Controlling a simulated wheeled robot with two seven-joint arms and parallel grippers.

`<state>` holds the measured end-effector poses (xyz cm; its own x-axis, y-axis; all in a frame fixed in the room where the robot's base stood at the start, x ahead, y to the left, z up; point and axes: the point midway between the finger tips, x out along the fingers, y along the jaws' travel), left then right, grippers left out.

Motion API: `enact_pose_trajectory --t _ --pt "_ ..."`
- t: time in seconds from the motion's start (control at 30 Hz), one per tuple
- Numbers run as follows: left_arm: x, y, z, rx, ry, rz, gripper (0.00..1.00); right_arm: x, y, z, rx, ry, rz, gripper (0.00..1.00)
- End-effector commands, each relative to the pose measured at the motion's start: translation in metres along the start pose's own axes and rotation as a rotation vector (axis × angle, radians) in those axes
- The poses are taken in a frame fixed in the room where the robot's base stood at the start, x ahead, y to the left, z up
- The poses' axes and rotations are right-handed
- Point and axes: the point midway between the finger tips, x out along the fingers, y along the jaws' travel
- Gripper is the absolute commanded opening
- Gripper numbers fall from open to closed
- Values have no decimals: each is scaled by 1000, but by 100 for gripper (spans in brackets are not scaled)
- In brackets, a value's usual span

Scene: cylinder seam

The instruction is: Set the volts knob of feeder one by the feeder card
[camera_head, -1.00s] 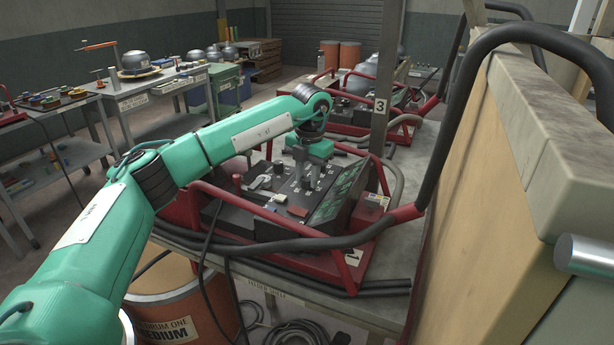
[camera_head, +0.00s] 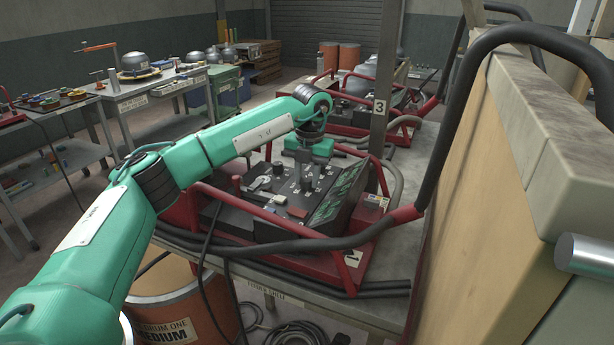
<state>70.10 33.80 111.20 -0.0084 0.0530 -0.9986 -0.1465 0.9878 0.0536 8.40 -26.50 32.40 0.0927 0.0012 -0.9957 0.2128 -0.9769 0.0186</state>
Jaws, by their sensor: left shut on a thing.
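Feeder one (camera_head: 262,222) is a dark box with a sloped control panel in a red tube frame, marked 1, on the bench. Its panel carries small knobs, a grey lever (camera_head: 262,182) and a red switch cover (camera_head: 297,211). My left gripper (camera_head: 307,184) reaches down over the panel from behind, shut on a small knob there. The fingers hide most of that knob, and its lettering is too small to read. A green printed area (camera_head: 338,196) lies on the panel's right side; I cannot tell whether it is the feeder card. My right gripper is not in view.
A thick black cable (camera_head: 330,243) runs along the feeder's front and up to the right. A post marked 3 (camera_head: 380,106) stands behind it. A tan partition (camera_head: 500,190) blocks the right. An orange drum labelled medium (camera_head: 168,290) stands below the bench.

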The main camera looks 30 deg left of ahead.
Motion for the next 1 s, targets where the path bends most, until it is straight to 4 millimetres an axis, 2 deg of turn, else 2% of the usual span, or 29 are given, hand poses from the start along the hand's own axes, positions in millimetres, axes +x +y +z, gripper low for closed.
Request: enact_pose_trajectory --t 0.03,0.07,0.13,0.17,0.43,0.57,0.67,1.0 --pt "-2 1 1 -3 -5 -1 7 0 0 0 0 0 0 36" --pt "-2 1 1 -3 -5 -1 35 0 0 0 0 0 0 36" --pt "-2 1 1 -2 -4 -1 49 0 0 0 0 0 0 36" --pt "-2 1 1 -2 -4 -1 51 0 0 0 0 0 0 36" --pt "-2 0 0 0 -2 -1 51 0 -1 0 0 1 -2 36" --pt "-10 0 1 0 -4 -1 51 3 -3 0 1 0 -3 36" --pt "-26 0 1 0 -5 -2 51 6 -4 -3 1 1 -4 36" --pt "-107 0 1 -1 -6 -2 51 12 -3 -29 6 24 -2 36"
